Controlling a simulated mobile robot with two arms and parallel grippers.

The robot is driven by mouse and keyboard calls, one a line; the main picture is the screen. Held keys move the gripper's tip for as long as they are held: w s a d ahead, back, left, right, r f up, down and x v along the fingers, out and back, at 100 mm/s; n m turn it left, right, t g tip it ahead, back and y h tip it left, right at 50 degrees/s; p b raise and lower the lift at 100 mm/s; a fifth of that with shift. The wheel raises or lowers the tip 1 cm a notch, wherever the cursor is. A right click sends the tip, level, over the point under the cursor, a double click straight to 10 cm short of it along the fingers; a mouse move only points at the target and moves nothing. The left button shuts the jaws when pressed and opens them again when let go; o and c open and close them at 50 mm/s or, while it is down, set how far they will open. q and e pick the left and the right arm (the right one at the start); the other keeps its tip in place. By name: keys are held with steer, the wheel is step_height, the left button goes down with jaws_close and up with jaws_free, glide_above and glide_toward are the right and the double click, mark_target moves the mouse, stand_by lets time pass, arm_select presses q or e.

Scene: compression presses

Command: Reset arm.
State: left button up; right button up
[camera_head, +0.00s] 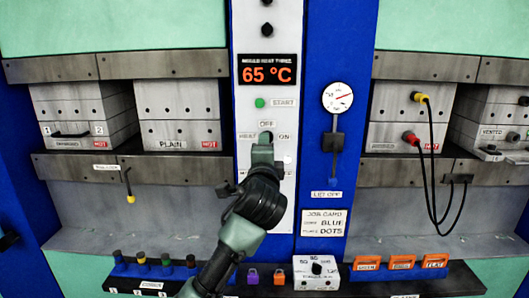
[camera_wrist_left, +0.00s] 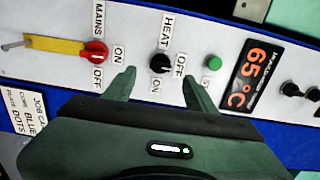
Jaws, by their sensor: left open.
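My left gripper (camera_head: 262,146) is raised in front of the white control panel in the head view. In the left wrist view it is open (camera_wrist_left: 160,86), with one finger on each side of the black HEAT knob (camera_wrist_left: 160,62) and nothing between them but the panel and knob. The knob appears just beyond the fingertips; I cannot tell whether they touch it. The gripper largely hides the knob in the head view. My right gripper is not in view.
A green START button (camera_head: 260,103) and a 65 °C display (camera_head: 267,70) are above the gripper. Presses flank the panel. Padlocks (camera_head: 279,277) and a shelf (camera_head: 450,284) are below.

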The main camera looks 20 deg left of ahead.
arm_select(q)
steer(key=shift+f, duration=0.1)
steer(key=s+f+n+g+h, duration=0.1)
steer(key=s+f+n+g, duration=0.1)
steer(key=s+f, duration=0.6)
steer(key=s+f+n+g+h, duration=0.1)
steer(key=s+f+n+g, duration=0.15)
steer(key=f, duration=0.95)
steer(key=s+f+n+g+h, duration=0.1)
steer(key=s+f+n+g, duration=0.15)
steer(key=s+f, duration=0.6)
steer(key=s+f+n+g+h, duration=0.15)
steer(key=s+f, duration=0.25)
steer(key=s, duration=0.4)
steer(key=s+f+n+g, duration=0.25)
steer(key=s+f, duration=0.25)
steer(key=s, duration=0.4)
steer(key=s+f+n+g+h, duration=0.1)
steer(key=s+f+n+g, duration=0.2)
steer(key=s, duration=0.5)
step_height(320, 180, down, 27)
steer(key=s+m+g, duration=0.1)
steer(key=m, duration=0.1)
steer(key=s+a+f+g, duration=0.1)
steer(key=s+a+f, duration=0.1)
steer(key=s+f, duration=1.5)
steer(key=shift+s+a, duration=0.25)
steer(key=shift+s, duration=0.1)
